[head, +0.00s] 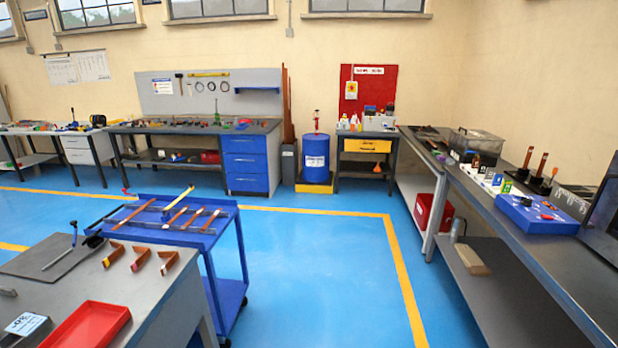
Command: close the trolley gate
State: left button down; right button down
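A blue trolley (231,296) stands left of centre, behind the near grey table. Its top carries copper bars (134,214) and dark strips lying across one another. A thin upright with a red tip stands at the trolley's far left corner. The near table hides the trolley's lower left part. Neither of my grippers is in view.
The near grey table (170,290) holds a red tray (88,328) and bent copper pieces (140,258). A long workbench (540,262) lines the right side. The blue floor (320,270) between trolley and workbench is clear. A blue drum (315,158) stands at the back.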

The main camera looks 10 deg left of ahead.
aim_at(164, 211)
jog(key=i+l, duration=0.1)
jog(key=i, duration=2.2)
jog(key=i+j+u, duration=0.1)
jog(key=i+u, duration=0.75)
jog(key=i+l+u, duration=0.15)
jog(key=i+u, duration=0.15)
jog(key=u, duration=0.15)
